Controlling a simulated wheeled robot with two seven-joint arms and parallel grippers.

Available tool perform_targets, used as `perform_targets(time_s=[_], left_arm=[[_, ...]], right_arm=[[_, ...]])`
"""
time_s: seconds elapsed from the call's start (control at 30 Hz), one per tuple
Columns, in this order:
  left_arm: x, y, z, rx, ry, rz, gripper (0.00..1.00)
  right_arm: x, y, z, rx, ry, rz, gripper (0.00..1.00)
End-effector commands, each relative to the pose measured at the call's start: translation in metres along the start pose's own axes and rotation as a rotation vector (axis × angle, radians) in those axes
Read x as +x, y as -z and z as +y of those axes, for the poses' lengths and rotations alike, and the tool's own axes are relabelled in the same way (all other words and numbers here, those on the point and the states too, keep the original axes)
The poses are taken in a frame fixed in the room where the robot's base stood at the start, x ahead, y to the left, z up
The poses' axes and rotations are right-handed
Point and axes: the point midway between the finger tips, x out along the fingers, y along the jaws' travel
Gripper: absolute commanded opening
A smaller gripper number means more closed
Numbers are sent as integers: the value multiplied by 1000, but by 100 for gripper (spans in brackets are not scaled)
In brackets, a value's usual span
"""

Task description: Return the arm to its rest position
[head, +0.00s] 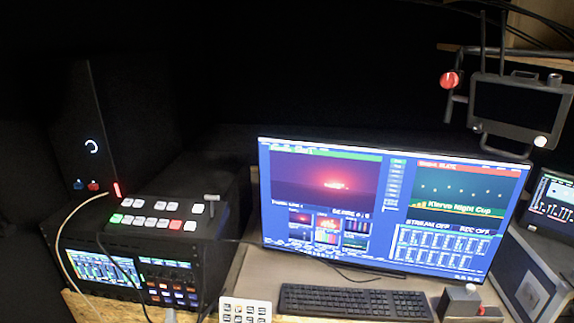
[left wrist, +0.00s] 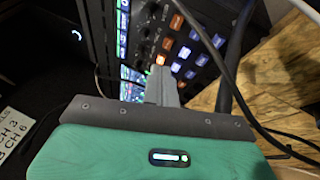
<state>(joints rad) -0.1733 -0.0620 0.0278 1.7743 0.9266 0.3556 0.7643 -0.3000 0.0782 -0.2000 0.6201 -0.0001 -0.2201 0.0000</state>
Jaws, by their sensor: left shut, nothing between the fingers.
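My left gripper (left wrist: 163,88) shows in the left wrist view with its grey fingers together and nothing between them. The teal and dark grey wrist body (left wrist: 160,140) fills the lower part of that view. Beyond the fingers is the front of a rack unit with lit orange and white buttons (left wrist: 182,52); I cannot tell how close the fingers are to it. In the head view only a small grey tip shows at the bottom edge, below the rack unit (head: 165,283). My right gripper is in neither view.
A switcher panel (head: 150,217) sits on the rack. A large monitor (head: 390,205), a keyboard (head: 350,300) and a white keypad (head: 245,310) are on the desk. Loose cables (head: 62,225) hang before the rack; dark cables (left wrist: 235,70) also cross near the fingers.

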Motion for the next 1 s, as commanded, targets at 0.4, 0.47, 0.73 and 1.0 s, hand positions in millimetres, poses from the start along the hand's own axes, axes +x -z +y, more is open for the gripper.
perform_targets(time_s=[0.4, 0.47, 0.73, 1.0], left_arm=[[-96, -77, -18, 725, 313, -674, 0], [-115, -78, -22, 831, 360, -760, 0], [-204, -49, -28, 1281, 601, -1119, 0], [-261, -8, -13, 1536, 804, -1339, 0]], right_arm=[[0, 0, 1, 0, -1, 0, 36], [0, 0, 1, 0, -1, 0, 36], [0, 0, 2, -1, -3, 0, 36], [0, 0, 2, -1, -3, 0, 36]])
